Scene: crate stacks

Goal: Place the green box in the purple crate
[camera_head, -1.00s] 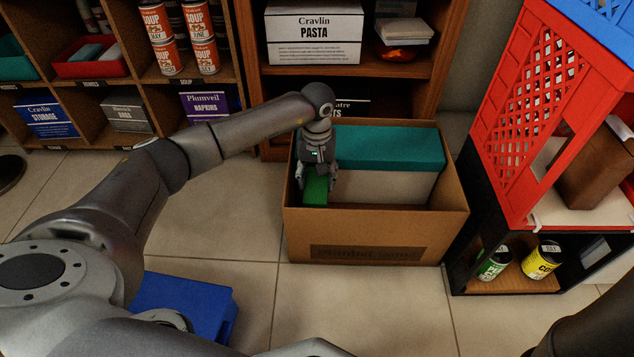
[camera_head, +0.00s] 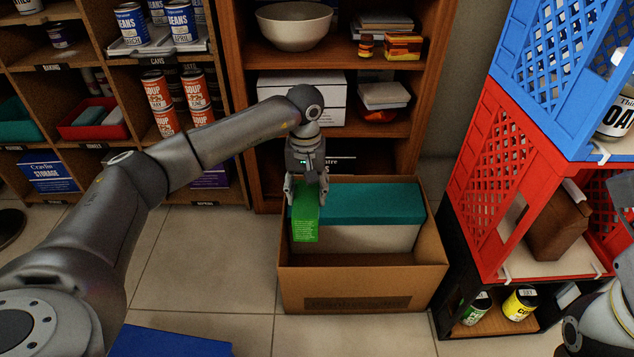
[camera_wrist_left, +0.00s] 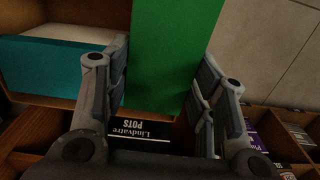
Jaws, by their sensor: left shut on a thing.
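The green box (camera_head: 306,217) hangs upright from my left gripper (camera_head: 306,190), above the left part of an open cardboard box. My left gripper is shut on its upper end. In the left wrist view the green box (camera_wrist_left: 172,50) sits between the two fingers of the left gripper (camera_wrist_left: 160,85). I see no purple crate in these frames. Part of my right arm shows at the right edge, but I cannot make out its gripper.
The cardboard box (camera_head: 365,285) holds a teal-lidded white box (camera_head: 370,203). A shelf unit (camera_head: 237,100) stands behind. Stacked crates, blue (camera_head: 545,75) over red (camera_head: 490,170) over black (camera_head: 452,290), stand at right. A blue object (camera_head: 170,342) lies on the floor at front left.

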